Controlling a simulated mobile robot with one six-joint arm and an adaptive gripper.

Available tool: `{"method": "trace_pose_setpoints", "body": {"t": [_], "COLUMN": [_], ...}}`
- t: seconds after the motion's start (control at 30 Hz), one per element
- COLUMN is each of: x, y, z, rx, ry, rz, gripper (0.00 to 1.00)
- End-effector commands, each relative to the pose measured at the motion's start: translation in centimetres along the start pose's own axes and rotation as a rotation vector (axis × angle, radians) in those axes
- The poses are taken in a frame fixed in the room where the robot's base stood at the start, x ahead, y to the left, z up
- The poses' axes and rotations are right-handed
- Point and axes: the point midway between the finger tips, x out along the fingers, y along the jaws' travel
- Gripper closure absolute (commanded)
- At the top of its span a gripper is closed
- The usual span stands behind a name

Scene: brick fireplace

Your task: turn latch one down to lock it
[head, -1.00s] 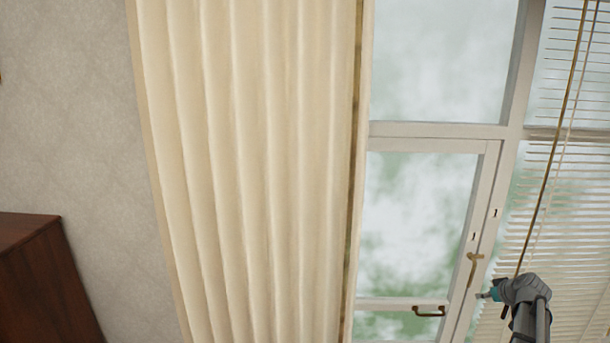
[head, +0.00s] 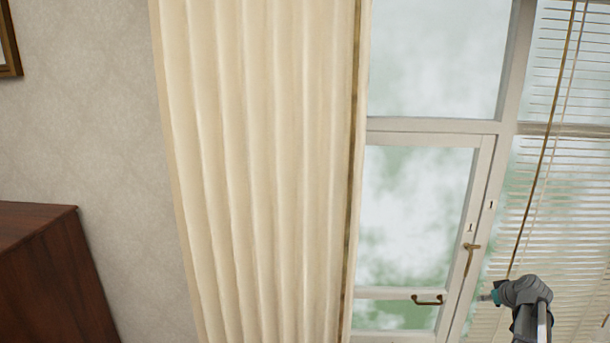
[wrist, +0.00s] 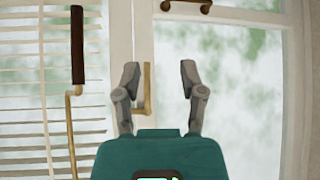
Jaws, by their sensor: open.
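The brass latch (head: 472,247) sits on the white casement frame, below a mark like a "1". Its short arm points right and its long lever hangs down. In the wrist view, which looks upside down against the head view, the L-shaped latch (wrist: 147,90) shows between the fingers of my gripper (wrist: 159,70), closer to the left finger. The fingers are spread and hold nothing. I cannot tell whether the left finger touches the latch. In the head view my gripper (head: 485,297) is low and right of the latch, its fingers barely visible.
A dark-brown handle (head: 427,301) is on the casement's lower rail. A blind (head: 565,200) hangs at the right with a thin rod; its dark grip (wrist: 77,45) is left of my fingers in the wrist view. A cream curtain (head: 265,180) and a wooden cabinet (head: 45,265) stand left.

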Motion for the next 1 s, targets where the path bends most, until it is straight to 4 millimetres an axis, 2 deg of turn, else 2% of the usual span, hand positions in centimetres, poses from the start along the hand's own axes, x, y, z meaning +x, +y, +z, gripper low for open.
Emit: {"method": "trace_pose_setpoints", "body": {"t": [0.27, 0.47, 0.57, 0.67, 0.8, 1.0], "x": [1.8, 3.5, 4.6, 6.0, 7.7, 9.4], "y": [-3.5, -7.3, -9.9, -13.3, -18.6, -25.4], "z": [1.3, 2.8, 3.9, 5.5, 8.3, 12.6], "rx": [0.008, 0.019, 0.027, 0.036, 0.051, 0.07], "ry": [-0.044, -0.098, -0.136, -0.189, -0.279, -0.408], "rz": [-0.034, -0.066, -0.085, -0.108, -0.131, -0.137], "gripper": [0.48, 0.48, 0.48, 0.48, 0.48, 0.48]}}
